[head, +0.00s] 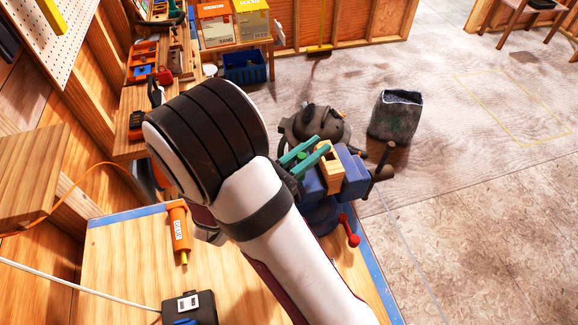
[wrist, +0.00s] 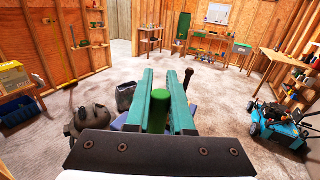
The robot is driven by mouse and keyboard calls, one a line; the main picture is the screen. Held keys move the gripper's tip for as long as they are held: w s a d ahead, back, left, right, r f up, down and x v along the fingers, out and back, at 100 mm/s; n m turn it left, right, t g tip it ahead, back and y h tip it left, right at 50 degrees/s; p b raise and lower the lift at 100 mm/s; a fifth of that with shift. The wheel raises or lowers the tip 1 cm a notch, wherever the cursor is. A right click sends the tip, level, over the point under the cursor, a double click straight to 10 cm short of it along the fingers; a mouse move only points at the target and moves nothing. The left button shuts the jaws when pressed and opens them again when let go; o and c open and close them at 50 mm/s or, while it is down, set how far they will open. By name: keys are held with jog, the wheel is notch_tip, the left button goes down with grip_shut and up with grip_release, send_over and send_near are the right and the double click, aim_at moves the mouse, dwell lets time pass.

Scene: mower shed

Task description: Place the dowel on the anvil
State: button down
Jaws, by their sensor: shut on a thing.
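My gripper (head: 320,145) has two teal fingers, which also show in the wrist view (wrist: 160,73). It is shut on a green dowel (wrist: 157,112), which stands between the fingers. In the head view only a small green part of the dowel (head: 301,156) shows between them. The fingers are over or just beside a blue vise (head: 354,178) at the bench corner, with a pale wooden piece at its jaws. I cannot clearly make out the anvil; the fingers and arm cover part of the vise. I cannot tell the dowel's height above it.
An orange tube (head: 179,232) and a black case (head: 190,307) are on the bench (head: 125,262), left of my arm. The vise has a red-knobbed handle (head: 350,232). A grey bin (head: 396,115) and a dark round machine (head: 316,125) stand beyond. The floor at right is open.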

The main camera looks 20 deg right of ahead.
jog(key=w+a+f, duration=0.1)
jog(key=f, duration=0.1)
jog(key=a+f, duration=0.1)
jog(key=f, duration=0.1)
jog(key=w+a+f, duration=0.1)
jog(key=a+f, duration=0.1)
jog(key=shift+w+f, duration=0.1)
jog(key=shift+w, duration=0.25)
jog(key=shift+f, duration=0.35)
jog(key=c, duration=0.8)
grip_release()
jog(key=shift+f, duration=0.1)
